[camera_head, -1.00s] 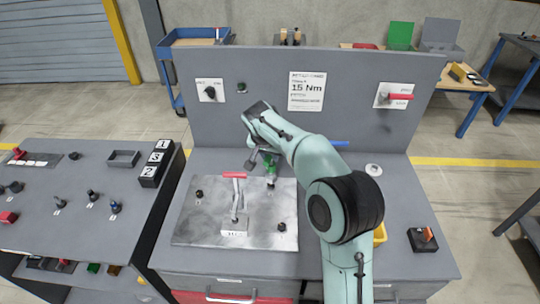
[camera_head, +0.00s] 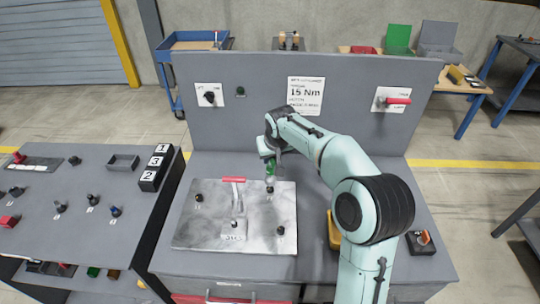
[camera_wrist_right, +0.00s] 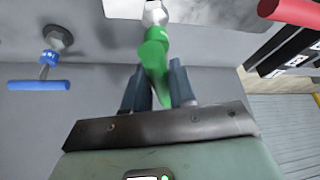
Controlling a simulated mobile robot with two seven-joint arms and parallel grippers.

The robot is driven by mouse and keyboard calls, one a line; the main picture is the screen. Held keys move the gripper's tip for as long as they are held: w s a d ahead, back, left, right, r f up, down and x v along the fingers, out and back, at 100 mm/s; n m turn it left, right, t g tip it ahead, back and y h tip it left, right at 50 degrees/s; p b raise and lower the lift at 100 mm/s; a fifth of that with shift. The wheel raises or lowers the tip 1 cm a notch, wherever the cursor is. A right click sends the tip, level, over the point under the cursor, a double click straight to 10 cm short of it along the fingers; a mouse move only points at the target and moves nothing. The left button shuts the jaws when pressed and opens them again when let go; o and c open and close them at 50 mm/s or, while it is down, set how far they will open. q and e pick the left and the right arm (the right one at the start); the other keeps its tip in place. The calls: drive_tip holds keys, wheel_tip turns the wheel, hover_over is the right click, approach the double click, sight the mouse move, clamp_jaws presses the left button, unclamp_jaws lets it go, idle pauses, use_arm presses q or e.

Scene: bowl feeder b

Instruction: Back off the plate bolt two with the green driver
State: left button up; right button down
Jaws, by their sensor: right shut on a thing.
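My right gripper (camera_wrist_right: 158,82) is shut on the green driver (camera_wrist_right: 154,55). In the head view the driver (camera_head: 270,166) stands roughly upright over the back right bolt (camera_head: 270,188) of the grey metal plate (camera_head: 200,232). In the wrist view a silvery hex end (camera_wrist_right: 154,14) shows beyond the green handle. I cannot tell whether it is seated on the bolt. Other dark bolts stand at the plate's back left (camera_head: 198,197) and front right (camera_head: 281,230). The bolt numbers are too small to read surely. My left gripper is not in view.
A clamp with a red handle (camera_head: 233,180) stands on the plate, left of the driver. A back panel (camera_head: 250,125) rises close behind. A yellow bin (camera_head: 334,230) sits right of the plate, partly behind my arm. A blue-handled tool (camera_wrist_right: 40,85) shows in the wrist view.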

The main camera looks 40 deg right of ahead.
drive_tip(key=n+y, duration=0.1)
drive_tip(key=n, duration=0.1)
drive_tip(key=r+n, duration=0.1)
drive_tip(key=n, duration=0.1)
drive_tip(key=shift+d+r+y, duration=0.1)
drive_tip(key=shift+d+y, duration=0.1)
drive_tip(key=shift+y, duration=0.2)
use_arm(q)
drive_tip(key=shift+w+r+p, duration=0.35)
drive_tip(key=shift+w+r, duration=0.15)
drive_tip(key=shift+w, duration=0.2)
use_arm(e)
drive_tip(key=n, duration=0.1)
drive_tip(key=r+n+y, duration=0.1)
drive_tip(key=n, duration=0.1)
drive_tip(key=n+y, duration=0.1)
drive_tip(key=n, duration=0.1)
drive_tip(key=shift+w+d+r, duration=0.1)
drive_tip(key=shift+r, duration=0.3)
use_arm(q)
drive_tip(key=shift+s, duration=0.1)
